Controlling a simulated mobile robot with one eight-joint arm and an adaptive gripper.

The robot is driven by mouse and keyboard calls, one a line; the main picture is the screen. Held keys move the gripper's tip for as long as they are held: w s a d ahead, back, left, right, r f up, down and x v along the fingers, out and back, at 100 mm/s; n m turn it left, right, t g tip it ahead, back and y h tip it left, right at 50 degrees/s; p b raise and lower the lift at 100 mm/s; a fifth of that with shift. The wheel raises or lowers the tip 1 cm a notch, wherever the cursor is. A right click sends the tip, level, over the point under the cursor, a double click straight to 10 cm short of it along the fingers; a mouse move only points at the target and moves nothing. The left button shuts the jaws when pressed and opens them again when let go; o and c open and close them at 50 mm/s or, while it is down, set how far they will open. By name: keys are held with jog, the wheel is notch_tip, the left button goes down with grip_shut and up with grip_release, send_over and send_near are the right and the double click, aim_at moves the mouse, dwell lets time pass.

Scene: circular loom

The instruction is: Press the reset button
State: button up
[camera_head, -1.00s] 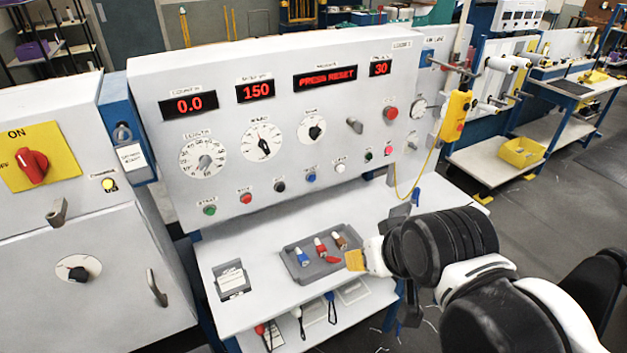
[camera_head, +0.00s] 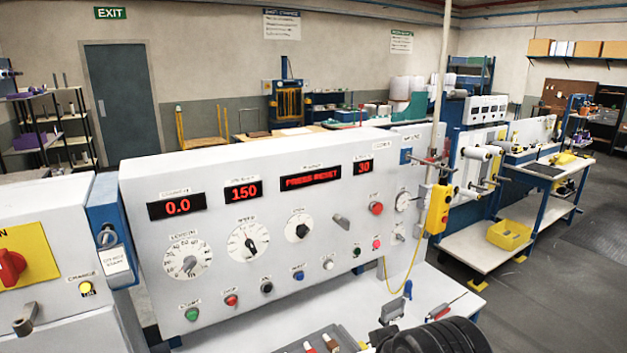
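The grey control panel (camera_head: 270,240) stands in the middle, with a row of small buttons along its lower front. The blue button (camera_head: 298,275) is in that row, between a black button (camera_head: 266,287) and a white button (camera_head: 328,264); its label is too small to read surely. A green button (camera_head: 192,314) and a red button (camera_head: 231,300) are further left. A red display (camera_head: 310,178) reads PRESS RESET. A black part of my arm shows at the bottom edge, right of centre, in front of the panel's table. My gripper is below the picture and hidden.
A grey tray (camera_head: 317,338) with handled items is cut off at the bottom. A yellow pendant box (camera_head: 438,209) hangs at the panel's right, its yellow cable dropping to the table. A yellow bin (camera_head: 509,234) sits on a bench to the right. Open floor lies at far right.

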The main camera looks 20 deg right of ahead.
grip_shut()
dwell(1.2)
